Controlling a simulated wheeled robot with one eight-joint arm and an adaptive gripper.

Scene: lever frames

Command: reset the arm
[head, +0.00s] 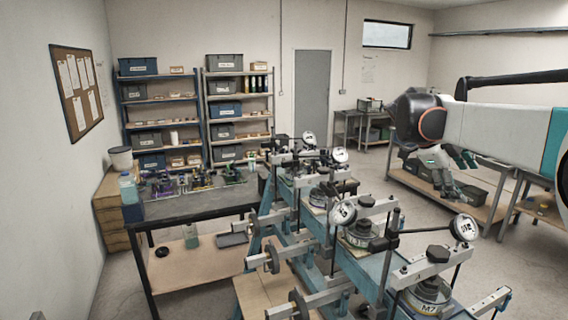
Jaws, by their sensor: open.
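My arm reaches in from the right edge of the head view, with a white link and a dark rounded wrist. My gripper (461,158) hangs below it, with its dark fingers apart. It is up in the air, clear of the lever frames, and I see nothing between the fingers. The blue lever frames (376,282) run from the front right to the middle, with grey levers, round dials and weights. A front weight (427,297) bears a label that looks like M7. Parts of the far frames are hidden behind the nearer ones.
A dark table (190,207) with small coloured devices stands on the left, close to the frames. Shelves of bins (148,125) stand by the back wall. A low bench (455,201) is behind my gripper. Floor is free between the frames and that bench.

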